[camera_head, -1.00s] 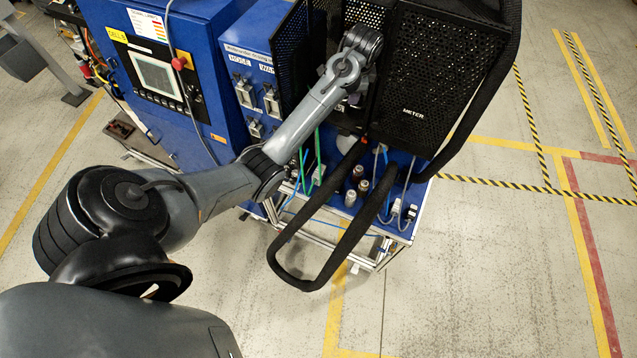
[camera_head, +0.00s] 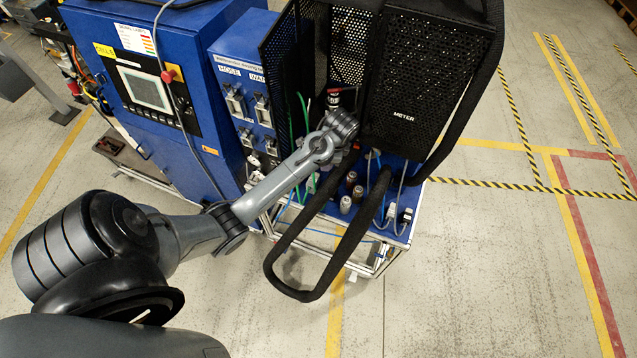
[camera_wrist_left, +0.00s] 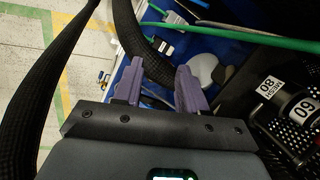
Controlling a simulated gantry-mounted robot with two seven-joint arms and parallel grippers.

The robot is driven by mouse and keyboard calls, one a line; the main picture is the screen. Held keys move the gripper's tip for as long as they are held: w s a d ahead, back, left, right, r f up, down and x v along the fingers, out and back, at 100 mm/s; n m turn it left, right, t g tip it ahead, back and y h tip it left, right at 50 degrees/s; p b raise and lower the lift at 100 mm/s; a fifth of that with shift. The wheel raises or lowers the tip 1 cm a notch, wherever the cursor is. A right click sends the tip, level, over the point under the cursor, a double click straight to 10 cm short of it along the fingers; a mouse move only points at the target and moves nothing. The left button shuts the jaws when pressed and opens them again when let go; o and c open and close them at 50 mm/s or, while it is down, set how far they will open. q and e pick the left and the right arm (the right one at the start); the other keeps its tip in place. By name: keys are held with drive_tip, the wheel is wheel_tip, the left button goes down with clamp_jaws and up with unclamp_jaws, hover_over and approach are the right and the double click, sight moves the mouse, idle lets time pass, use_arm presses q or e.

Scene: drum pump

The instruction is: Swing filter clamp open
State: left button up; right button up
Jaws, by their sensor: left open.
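My left gripper (camera_wrist_left: 158,82) is in the left wrist view, its two purple fingers apart with nothing gripped between them. A black hose passes just beyond the fingertips. A grey rounded part (camera_wrist_left: 203,66) lies beyond the right finger; I cannot tell whether it belongs to the filter clamp. In the head view my left wrist is in front of the black perforated meter housing (camera_head: 432,85), and the fingers are hidden. A red-and-black fitting (camera_head: 333,97) shows just above the wrist. No filter clamp can be made out for certain. My right gripper is not in view.
Thick black hoses (camera_head: 345,255) loop out in front of the blue cart. Small bottles (camera_head: 351,180) stand on its blue deck. White parts marked 80 (camera_wrist_left: 270,86) and 60 (camera_wrist_left: 303,105) are at right in the wrist view.

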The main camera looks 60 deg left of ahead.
use_arm(q)
drive_tip(key=s+d+f, duration=0.3)
drive_tip(key=s+f, duration=0.1)
drive_tip(key=s, duration=0.1)
drive_tip(key=shift+d+f, duration=0.3)
drive_tip(key=shift+f, duration=0.05)
drive_tip(key=shift+s, duration=0.1)
